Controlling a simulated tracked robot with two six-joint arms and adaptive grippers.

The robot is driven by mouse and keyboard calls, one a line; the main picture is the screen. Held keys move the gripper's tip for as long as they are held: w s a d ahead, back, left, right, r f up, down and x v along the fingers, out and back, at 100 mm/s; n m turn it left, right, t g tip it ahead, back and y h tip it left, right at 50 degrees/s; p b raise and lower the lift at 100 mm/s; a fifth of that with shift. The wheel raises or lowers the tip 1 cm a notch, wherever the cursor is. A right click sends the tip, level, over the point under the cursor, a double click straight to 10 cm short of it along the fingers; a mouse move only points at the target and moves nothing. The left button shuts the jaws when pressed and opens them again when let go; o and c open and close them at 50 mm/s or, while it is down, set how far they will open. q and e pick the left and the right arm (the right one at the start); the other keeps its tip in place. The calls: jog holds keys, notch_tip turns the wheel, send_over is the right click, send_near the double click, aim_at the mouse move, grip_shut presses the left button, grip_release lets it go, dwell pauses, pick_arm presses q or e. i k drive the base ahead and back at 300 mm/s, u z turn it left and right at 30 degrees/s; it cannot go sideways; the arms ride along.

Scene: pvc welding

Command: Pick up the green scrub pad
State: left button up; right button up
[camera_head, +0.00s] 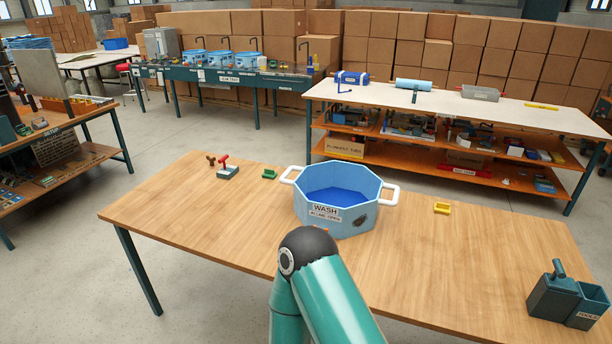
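A small green item (269,174) lies on the wooden table, left of the blue wash tub. It is the only loose green thing I see on this table and fits the green scrub pad, but it is too small to make out its texture. Nothing touches it. One of my teal arms shows at the bottom middle, its dark rounded joint in front of the tub; I cannot tell which arm it is. Neither of my grippers can be seen.
The blue octagonal wash tub (335,212) with white handles stands mid-table. A red-handled tool (227,170) lies to the left, a yellow item (442,207) right of the tub. A dark tool holder (568,296) stands at far right. The wooden table's (180,225) left part is clear.

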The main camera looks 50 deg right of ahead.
aim_at(270, 174)
jog(key=z, duration=0.55)
jog(key=i, duration=1)
